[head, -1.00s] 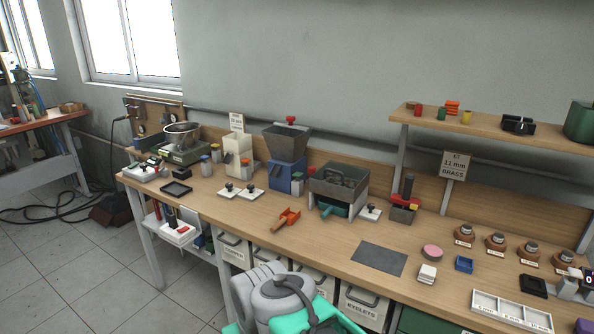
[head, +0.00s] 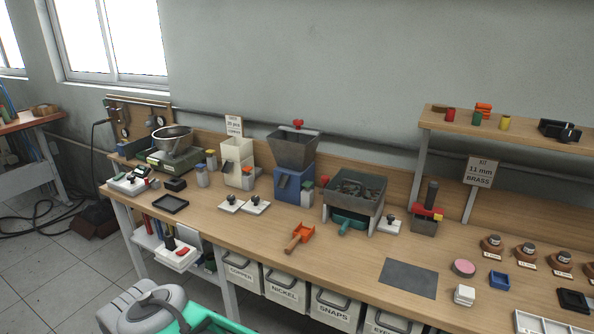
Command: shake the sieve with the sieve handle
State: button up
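The sieve (head: 371,186) is a dark grey square box on a light grey stand on the wooden workbench. Dark pieces lie inside it. A teal part with a grip (head: 347,224) shows below the sieve at its front; I cannot tell whether it is the sieve handle or a separate tray. Grey and teal parts of my own body show at the bottom left, well apart from the sieve. My gripper cannot be made out in this view.
A lidded white block (head: 390,225) and a red-and-grey press (head: 426,216) stand to the right. A grey mat (head: 409,278) lies in front, with bare bench around it.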

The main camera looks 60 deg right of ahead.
aim_at(325, 179)
jog(key=z, duration=0.35)
jog(key=i, duration=0.65)
jog(key=z, duration=0.65)
